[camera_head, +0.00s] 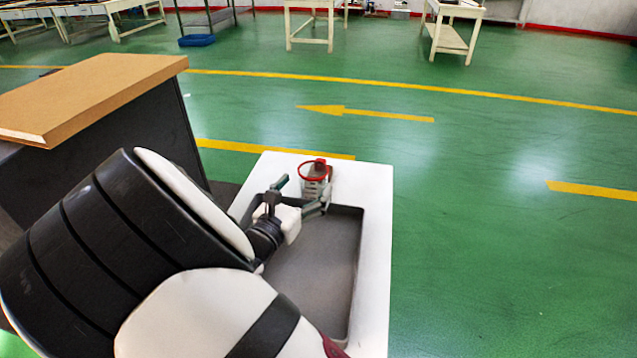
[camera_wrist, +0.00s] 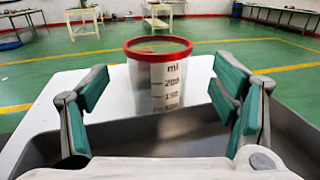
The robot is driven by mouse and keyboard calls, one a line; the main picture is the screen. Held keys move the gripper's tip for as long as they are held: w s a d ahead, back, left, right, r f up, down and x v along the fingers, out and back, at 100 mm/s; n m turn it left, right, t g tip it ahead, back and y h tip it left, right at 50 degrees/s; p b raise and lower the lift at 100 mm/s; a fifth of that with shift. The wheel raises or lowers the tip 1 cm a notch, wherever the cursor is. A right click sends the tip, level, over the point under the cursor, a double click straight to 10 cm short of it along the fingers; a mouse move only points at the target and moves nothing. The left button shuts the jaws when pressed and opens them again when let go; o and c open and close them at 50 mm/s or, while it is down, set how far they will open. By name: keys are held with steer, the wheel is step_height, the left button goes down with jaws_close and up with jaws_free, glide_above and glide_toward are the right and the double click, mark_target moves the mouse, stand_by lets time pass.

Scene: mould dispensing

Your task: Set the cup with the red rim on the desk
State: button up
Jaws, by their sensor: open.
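The cup with the red rim (camera_head: 315,183) stands upright on the white surface (camera_head: 376,260) near its far edge. In the wrist view the cup (camera_wrist: 158,84) is clear, with black ml markings, and sits ahead of my gripper. My gripper (camera_head: 302,193) is open and empty. Its two green-padded fingers, also in the wrist view (camera_wrist: 162,85), are spread to the left and right of the cup, with a gap on both sides. The desk (camera_head: 90,92), with a tan wooden top and dark sides, is at the left in the head view.
A grey recess (camera_head: 318,262) is sunk into the white surface, this side of the cup. The desk's visible top is bare. Green floor with yellow lines lies open to the right. Several pale tables (camera_head: 312,22) stand far back, with a blue bin (camera_head: 197,40) on the floor.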

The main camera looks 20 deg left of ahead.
mark_target(319, 169)
steer(key=w, duration=0.5)
steer(key=shift+c, duration=0.5)
steer(key=c, duration=1.3)
steer(key=shift+r, duration=0.1)
